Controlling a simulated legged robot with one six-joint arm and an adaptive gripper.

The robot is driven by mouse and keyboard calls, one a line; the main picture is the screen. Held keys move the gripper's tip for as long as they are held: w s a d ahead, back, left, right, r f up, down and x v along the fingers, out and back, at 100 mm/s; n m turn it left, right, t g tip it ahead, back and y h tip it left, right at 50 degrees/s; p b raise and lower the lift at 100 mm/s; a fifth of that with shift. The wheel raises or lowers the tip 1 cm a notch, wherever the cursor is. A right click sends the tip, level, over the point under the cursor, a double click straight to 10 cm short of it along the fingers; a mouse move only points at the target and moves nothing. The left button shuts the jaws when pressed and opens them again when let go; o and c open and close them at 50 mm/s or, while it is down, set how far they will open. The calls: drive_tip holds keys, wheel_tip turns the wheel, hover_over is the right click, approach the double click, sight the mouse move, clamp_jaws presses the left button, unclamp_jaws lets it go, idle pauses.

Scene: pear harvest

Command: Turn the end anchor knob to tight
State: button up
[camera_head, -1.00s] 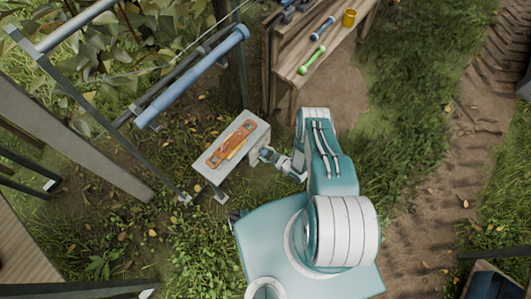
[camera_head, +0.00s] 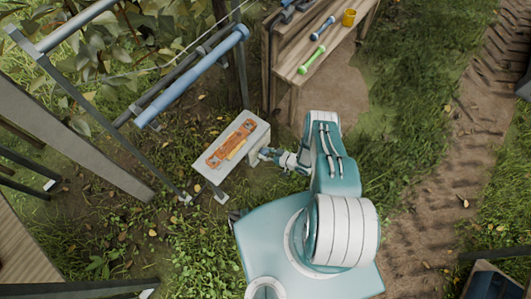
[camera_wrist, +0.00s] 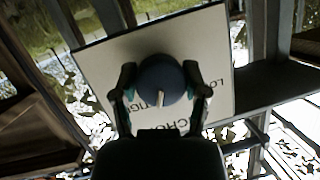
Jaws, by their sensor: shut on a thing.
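The end anchor knob (camera_wrist: 162,76) is a round dark blue knob on a pale panel (camera_wrist: 104,58) in the wrist view. A pale pointer mark on the knob points toward the bottom of that view. Lettering on the panel is upside down and partly covered by the knob and my fingers. My gripper (camera_wrist: 159,84) has one finger on each side of the knob and is shut on it. In the head view my gripper (camera_head: 266,154) meets the right side of a pale box (camera_head: 208,178); the knob cannot be made out there.
An orange tool-like item (camera_head: 231,144) lies on top of the box. A wooden bench (camera_head: 290,72) with a green tool (camera_head: 312,60), a blue tool (camera_head: 322,28) and a yellow cup (camera_head: 349,18) stands behind. Blue-grey rails (camera_head: 190,78) rise at the left.

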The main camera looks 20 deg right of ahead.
drive_tip(key=shift+w+m+y, duration=0.1)
drive_tip(key=shift+m+y, duration=0.2)
drive_tip(key=shift+m, duration=0.2)
idle(0.3)
drive_tip(key=o, duration=1.1)
drive_tip(key=shift+o, duration=0.2)
drive_tip(key=v, duration=1.2)
drive_tip(key=shift+w+d, duration=0.1)
